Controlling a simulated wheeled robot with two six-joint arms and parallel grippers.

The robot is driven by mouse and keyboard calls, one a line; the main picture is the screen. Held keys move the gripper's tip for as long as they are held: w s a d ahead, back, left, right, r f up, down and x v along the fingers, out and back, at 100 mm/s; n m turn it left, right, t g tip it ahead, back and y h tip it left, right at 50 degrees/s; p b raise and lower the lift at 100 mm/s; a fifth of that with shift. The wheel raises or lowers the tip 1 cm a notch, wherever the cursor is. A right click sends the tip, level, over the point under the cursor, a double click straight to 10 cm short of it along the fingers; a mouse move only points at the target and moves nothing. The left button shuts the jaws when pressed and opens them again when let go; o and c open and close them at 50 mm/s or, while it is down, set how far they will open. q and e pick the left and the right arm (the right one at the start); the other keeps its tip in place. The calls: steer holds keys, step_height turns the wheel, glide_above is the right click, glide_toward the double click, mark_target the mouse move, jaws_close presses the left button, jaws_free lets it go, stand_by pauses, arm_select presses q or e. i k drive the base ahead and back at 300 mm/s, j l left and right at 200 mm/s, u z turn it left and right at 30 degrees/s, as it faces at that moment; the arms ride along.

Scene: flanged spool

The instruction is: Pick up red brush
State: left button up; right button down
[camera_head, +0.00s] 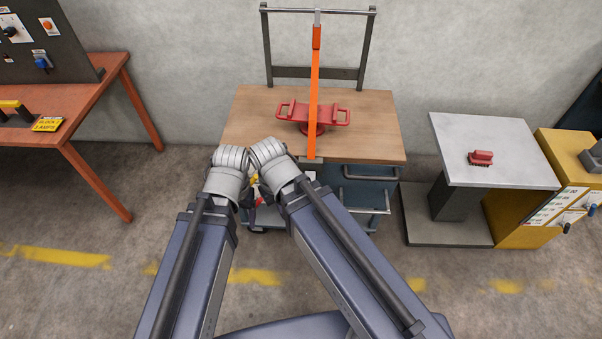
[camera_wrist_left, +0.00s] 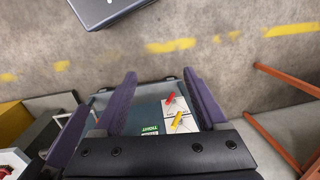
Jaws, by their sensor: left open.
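The red brush (camera_head: 480,157) lies on the grey-topped stand (camera_head: 520,150) at the right in the head view, its dark bristles at the lower edge. My left gripper (camera_head: 248,192) is in the middle, far to the left of the brush, mostly hidden by my wrists. In the left wrist view my left gripper (camera_wrist_left: 158,74) has its two purple fingers wide apart with nothing held between them. My right wrist is bent in beside the left one; its fingers cannot be made out.
A wooden-topped workbench (camera_head: 370,125) carries a red spool holder (camera_head: 335,115) with an orange strap (camera_head: 314,80). Below, red-handled (camera_wrist_left: 170,97) and yellow-handled (camera_wrist_left: 178,120) items lie on a lower surface. A yellow cabinet (camera_head: 560,155) adjoins the stand; an orange table (camera_head: 85,80) is left.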

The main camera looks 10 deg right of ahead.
mark_target(479, 157)
steer(key=z, duration=1.85)
